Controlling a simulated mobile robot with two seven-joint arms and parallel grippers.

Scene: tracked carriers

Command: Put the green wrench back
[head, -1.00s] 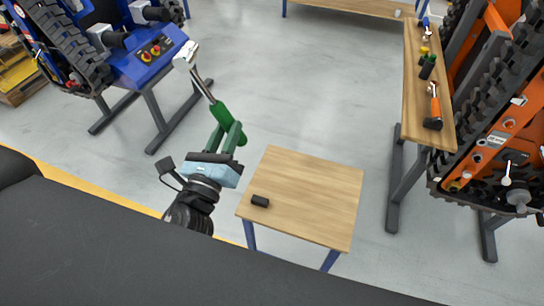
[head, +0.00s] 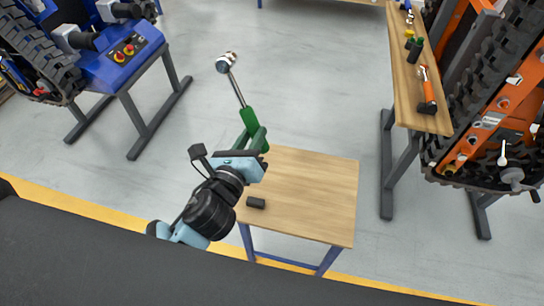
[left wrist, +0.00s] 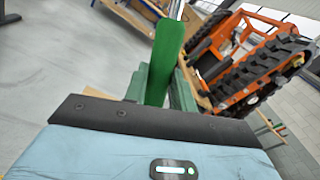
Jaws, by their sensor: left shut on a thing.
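The green wrench has a green handle (head: 249,116) and a metal shaft and head (head: 227,63). My left gripper (head: 254,138) is shut on the lower part of the handle. It holds the wrench above the floor and the far left edge of the small wooden table, with the head pointing away, up and left in the head view. In the left wrist view the green handle (left wrist: 166,50) stands between the green fingers (left wrist: 158,88); the wrench head is out of that view. My right gripper is not in view.
The small wooden table (head: 310,190) bears a black block (head: 256,203). A long wooden bench (head: 402,75) at right holds an orange-handled tool (head: 426,92) and other small tools. An orange tracked carrier (head: 490,110) stands beside it, a blue one (head: 100,60) at left. Open floor lies between.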

